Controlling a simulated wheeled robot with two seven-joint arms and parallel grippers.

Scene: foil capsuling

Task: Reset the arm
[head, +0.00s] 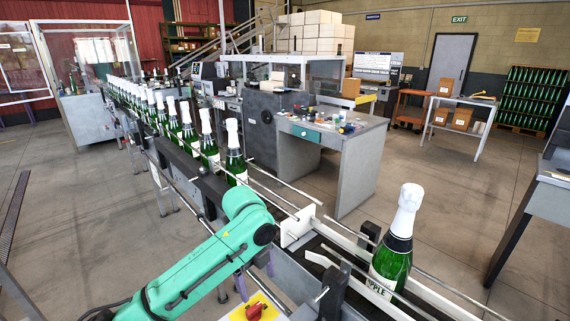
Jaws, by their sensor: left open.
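My left arm, a green link, comes in from the lower left and bends over the conveyor's near side. My left gripper (256,275) is partly hidden behind the wrist; its purple fingers show small and apart, with nothing seen between them. A green bottle (391,262) with a white foil top stands upright on the conveyor at the right, well apart from the gripper. A row of similar bottles (236,165) stands on the conveyor, running back to the upper left. My right gripper is not in view.
Guide rails (440,290) run along the conveyor (205,180). A red knob on a yellow plate (257,307) sits below my left wrist. A grey workbench (352,160) with small items stands behind the line. Open floor lies to the right.

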